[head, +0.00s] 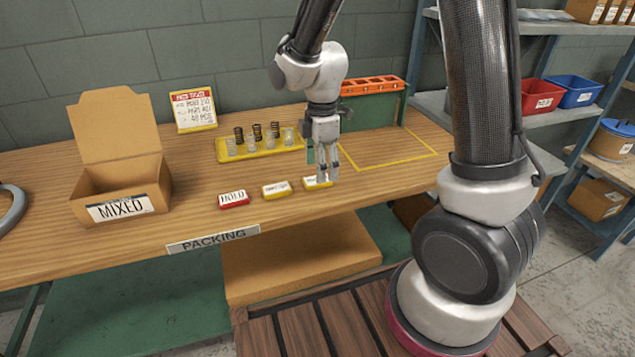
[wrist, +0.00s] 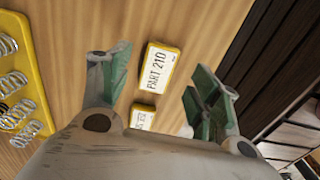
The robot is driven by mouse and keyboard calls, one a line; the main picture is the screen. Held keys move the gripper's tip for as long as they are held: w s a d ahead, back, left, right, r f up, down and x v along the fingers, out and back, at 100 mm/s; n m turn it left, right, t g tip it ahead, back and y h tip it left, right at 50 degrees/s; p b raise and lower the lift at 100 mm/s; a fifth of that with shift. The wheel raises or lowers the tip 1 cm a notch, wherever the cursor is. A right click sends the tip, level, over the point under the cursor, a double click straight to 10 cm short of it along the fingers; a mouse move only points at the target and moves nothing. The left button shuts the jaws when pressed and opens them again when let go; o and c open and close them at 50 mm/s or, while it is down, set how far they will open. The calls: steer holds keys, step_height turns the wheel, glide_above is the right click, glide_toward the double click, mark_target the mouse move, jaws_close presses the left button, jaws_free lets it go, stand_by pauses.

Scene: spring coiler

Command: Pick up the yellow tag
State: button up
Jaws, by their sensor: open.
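Two yellow tags with white labels lie flat on the wooden bench. The right one (head: 313,184) is partly hidden behind my gripper (head: 322,178) in the head view. In the wrist view this tag (wrist: 159,68) reads "PART 210" and appears between the fingertips of my gripper (wrist: 162,75), which are spread apart with nothing held. The other yellow tag (head: 276,190) lies to its left; in the wrist view this tag (wrist: 143,117) is partly covered by the gripper body. Contact or exact height above the right tag cannot be told.
A red HOLD tag (head: 233,200) lies farther left. A yellow spring tray (head: 228,157) stands behind the tags, and an open MIXED box (head: 122,190) is at left. A green fixture with an orange top (head: 372,86) stands behind my gripper. The yellow-outlined area (head: 390,148) is clear.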

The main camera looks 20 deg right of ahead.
mark_target(310, 184)
step_height(310, 184, down, 3)
steer(key=shift+f, duration=0.15)
steer(key=c, duration=1)
